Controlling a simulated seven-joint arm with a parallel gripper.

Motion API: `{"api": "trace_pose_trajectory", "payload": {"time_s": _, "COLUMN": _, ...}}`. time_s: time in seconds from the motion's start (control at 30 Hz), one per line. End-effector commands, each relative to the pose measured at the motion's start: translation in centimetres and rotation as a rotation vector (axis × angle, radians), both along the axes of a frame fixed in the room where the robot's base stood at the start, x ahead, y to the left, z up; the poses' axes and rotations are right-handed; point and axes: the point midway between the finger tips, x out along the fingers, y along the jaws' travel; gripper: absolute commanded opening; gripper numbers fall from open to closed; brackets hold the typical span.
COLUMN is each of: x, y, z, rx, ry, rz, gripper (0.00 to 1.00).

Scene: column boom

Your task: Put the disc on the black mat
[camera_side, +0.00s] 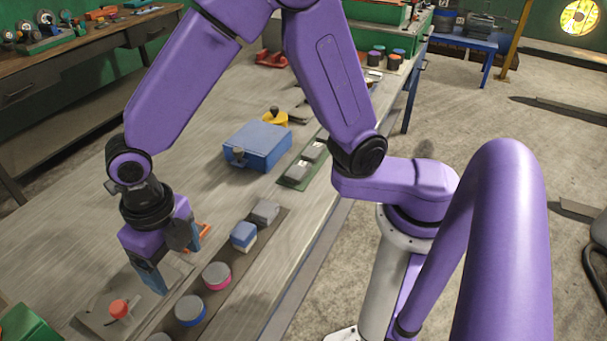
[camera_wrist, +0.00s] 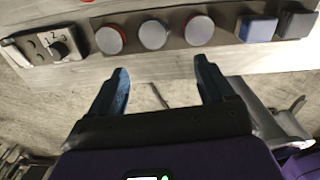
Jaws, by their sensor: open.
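Several round discs with grey tops sit in a row. In the side view, one has a pink rim (camera_side: 216,276) and one a blue rim (camera_side: 191,310). In the wrist view three discs, left (camera_wrist: 110,40), middle (camera_wrist: 153,35) and right (camera_wrist: 199,30), show reddish rims. I cannot tell which is the task's disc. They stand on a long dark strip (camera_side: 228,258); no other black mat can be made out, and I cannot tell if this is it. My gripper (camera_side: 158,276) is low over the bench beside the row; the wrist view shows its blue fingers (camera_wrist: 162,66) apart and empty.
A blue-and-white block (camera_side: 243,236) and a grey block (camera_side: 265,212) continue the row. A red knob (camera_side: 118,308) on a plate stands left of my gripper. A blue box (camera_side: 258,146) sits farther back. A panel with a dial (camera_wrist: 48,44) shows in the wrist view.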

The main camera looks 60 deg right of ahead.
Motion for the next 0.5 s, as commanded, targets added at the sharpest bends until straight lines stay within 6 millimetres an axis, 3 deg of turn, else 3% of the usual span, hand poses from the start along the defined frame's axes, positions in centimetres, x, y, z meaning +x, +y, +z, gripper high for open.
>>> {"api": "trace_pose_trajectory", "payload": {"time_s": 0.27, "x": -2.7, "y": -6.6, "z": 2.6, "rx": 0.011, "ry": -0.002, "rz": -0.542, "gripper": 0.81}}
{"api": "trace_pose_trajectory", "payload": {"time_s": 0.5, "x": -6.2, "y": -12.8, "z": 4.2, "rx": 0.019, "ry": 0.002, "rz": -1.049, "gripper": 0.81}}
